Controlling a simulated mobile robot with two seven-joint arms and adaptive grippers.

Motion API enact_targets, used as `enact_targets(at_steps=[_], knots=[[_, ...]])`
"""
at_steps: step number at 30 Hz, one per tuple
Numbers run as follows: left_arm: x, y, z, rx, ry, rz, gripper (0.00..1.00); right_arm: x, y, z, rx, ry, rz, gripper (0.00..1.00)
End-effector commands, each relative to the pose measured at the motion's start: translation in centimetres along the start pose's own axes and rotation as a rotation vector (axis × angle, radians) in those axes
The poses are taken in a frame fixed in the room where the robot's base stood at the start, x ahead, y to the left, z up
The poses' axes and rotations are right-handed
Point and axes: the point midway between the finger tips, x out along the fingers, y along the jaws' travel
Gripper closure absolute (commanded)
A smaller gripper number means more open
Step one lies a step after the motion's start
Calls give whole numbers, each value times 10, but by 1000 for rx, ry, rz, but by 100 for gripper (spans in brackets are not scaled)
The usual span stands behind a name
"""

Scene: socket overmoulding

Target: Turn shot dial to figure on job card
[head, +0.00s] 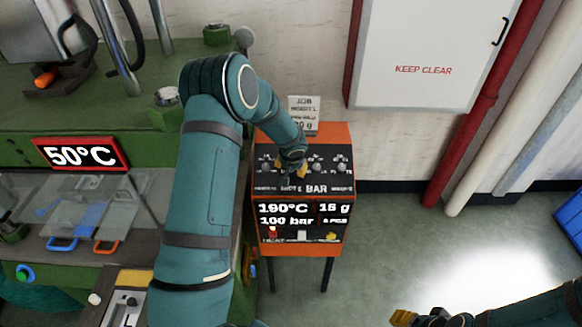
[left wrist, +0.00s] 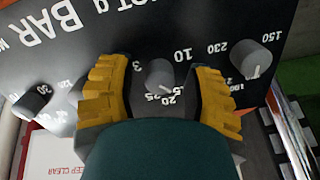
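The orange control cabinet (head: 343,137) has a dark sloped panel with several dials. Its display (head: 303,221) reads 190°C, 100 bar and what looks like 15 or 16 g. The job card (head: 304,112) stands behind it; its last line ends in "0 g", the first digit unclear. My left gripper (head: 292,172) is over the panel. In the left wrist view its yellow fingers stand open on both sides of the shot dial (left wrist: 160,75), with visible gaps. The dial's white mark points toward 15, partly hidden. My right gripper (head: 405,318) shows only partly at the bottom edge.
Other dials flank the shot dial, one marked up to 230 (left wrist: 250,58) and another near BAR (left wrist: 35,100). A green machine (head: 120,100) with a 50°C display (head: 81,154) stands left. A white "KEEP CLEAR" cabinet (head: 430,40) is behind.

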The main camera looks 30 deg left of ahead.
Motion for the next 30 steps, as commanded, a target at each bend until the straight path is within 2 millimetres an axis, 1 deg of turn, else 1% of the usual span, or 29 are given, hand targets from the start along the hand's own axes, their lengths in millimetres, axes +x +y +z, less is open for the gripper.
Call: enact_targets(at_steps=[1, 2, 3, 4, 11, 17, 23, 30], knots=[[0, 0, 0, 0, 0, 0, 71, 0, 0, 0, 0, 0, 0, 54], [0, 0, 0, 0, 0, 0, 82, 0, 0, 0, 0, 0, 0, 54], [0, 0, 0, 0, 0, 0, 96, 0, 0, 0, 0, 0, 0, 54], [0, 0, 0, 0, 0, 0, 100, 0, 0, 0, 0, 0, 0, 54], [0, 0, 0, 7, 0, 0, 100, 1, 0, 0, 0, 0, 0, 54], [1, 0, 1, 64, 0, -3, 100, 6, 2, 1, 0, 0, 1, 54], [2, 0, 1, 195, 2, -8, 100, 17, 6, 2, 0, 0, 3, 54], [2, 0, 1, 388, 4, -15, 100, 28, 9, 4, 0, 0, 5, 54]])
